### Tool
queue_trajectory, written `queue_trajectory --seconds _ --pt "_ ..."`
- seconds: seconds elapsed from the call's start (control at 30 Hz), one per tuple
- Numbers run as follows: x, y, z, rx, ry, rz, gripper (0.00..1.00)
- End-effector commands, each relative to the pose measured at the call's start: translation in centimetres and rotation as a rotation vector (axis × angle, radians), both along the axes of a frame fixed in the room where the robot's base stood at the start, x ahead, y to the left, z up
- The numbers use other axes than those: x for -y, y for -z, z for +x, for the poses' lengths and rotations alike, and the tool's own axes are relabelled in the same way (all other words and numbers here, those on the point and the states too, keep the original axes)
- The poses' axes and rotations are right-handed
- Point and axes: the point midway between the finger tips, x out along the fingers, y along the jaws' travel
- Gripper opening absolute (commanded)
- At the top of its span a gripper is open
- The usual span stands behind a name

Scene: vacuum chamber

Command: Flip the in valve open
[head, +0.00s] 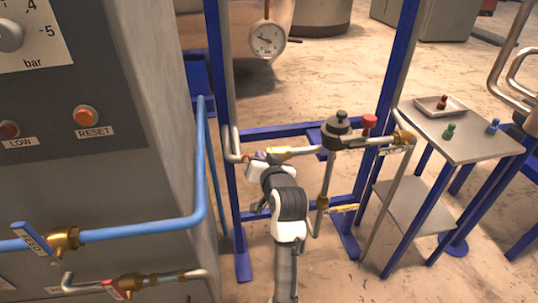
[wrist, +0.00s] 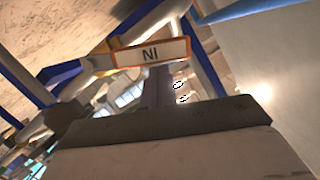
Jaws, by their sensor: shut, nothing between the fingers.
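The pipe line (head: 305,149) runs across the blue frame in the head view, with brass-coloured fittings. A brass-yellow fitting (head: 277,153) lies right by my gripper (head: 257,165), which is at the left end of this line. My gripper is shut and empty; its fingertips are small and partly hidden by the hand, so I cannot tell whether they touch the valve. In the wrist view a white label with an orange border (wrist: 151,53) reads "IN", upside down, just beyond the hand. The valve's lever is not clearly visible, and its position cannot be told.
A grey control cabinet (head: 150,130) stands at the left, with a blue-handled FEED valve (head: 62,240) in front. A dark-capped part (head: 338,130) and a red knob (head: 369,121) rise along the line. A gauge (head: 267,39) hangs behind. A small table (head: 475,148) stands right.

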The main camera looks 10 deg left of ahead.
Motion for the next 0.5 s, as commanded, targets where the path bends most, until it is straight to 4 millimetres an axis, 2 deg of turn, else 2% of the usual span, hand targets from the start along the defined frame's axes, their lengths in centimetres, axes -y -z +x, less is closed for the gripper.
queue_trajectory --seconds 0.3,0.5 --pt "-1.4 2.1 -0.5 0.076 -0.002 -0.241 0.00" --pt "-1.8 2.8 -0.6 0.094 -0.001 -0.291 0.00"
